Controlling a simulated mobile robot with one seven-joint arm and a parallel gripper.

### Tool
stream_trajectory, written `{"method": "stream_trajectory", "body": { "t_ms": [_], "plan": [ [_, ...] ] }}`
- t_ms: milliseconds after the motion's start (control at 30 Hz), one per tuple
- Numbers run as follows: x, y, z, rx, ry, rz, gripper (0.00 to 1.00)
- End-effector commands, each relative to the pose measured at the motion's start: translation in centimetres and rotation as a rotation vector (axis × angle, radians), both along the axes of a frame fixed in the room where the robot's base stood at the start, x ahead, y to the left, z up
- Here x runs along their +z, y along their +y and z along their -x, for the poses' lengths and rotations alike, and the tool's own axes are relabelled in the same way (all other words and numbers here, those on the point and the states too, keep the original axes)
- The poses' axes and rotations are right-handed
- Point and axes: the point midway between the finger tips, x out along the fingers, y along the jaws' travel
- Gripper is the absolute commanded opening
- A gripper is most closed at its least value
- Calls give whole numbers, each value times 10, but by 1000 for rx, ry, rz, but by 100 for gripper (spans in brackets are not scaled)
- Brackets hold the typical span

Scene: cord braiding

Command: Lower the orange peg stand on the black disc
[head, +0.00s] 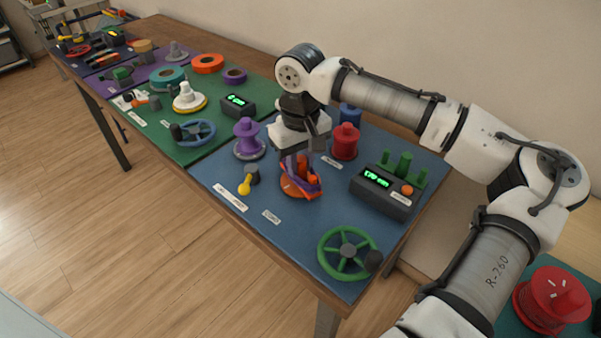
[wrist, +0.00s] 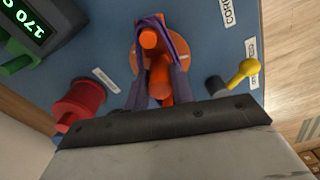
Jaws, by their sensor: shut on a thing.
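The orange peg stand (head: 292,187) has a round base and upright pegs, with purple bands about the pegs. It is near the middle of the blue mat in the head view. In the wrist view its orange base (wrist: 140,61) and pegs show between my fingers. My gripper (head: 304,160) points down from above and is shut on the stand. In the wrist view my gripper (wrist: 161,88) covers the near part of the stand. I cannot make out a black disc; the stand and gripper hide what is beneath. I cannot tell whether the base touches anything below.
A red spool (head: 345,141) and a box with a green display (head: 382,190) stand to the right. A purple spool (head: 248,138) and a yellow-knobbed lever (head: 246,184) stand to the left. A green handwheel (head: 338,269) is in front. The mat between lever and handwheel is mostly clear.

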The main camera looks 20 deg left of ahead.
Motion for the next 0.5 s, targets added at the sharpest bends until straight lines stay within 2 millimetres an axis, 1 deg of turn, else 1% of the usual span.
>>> {"method": "stream_trajectory", "body": {
  "t_ms": [33, 500],
  "plan": [
    [5, 0, 0, 0, -1, -1, 0],
    [43, 0, 0, 1, 0, -1, 0]
  ]
}}
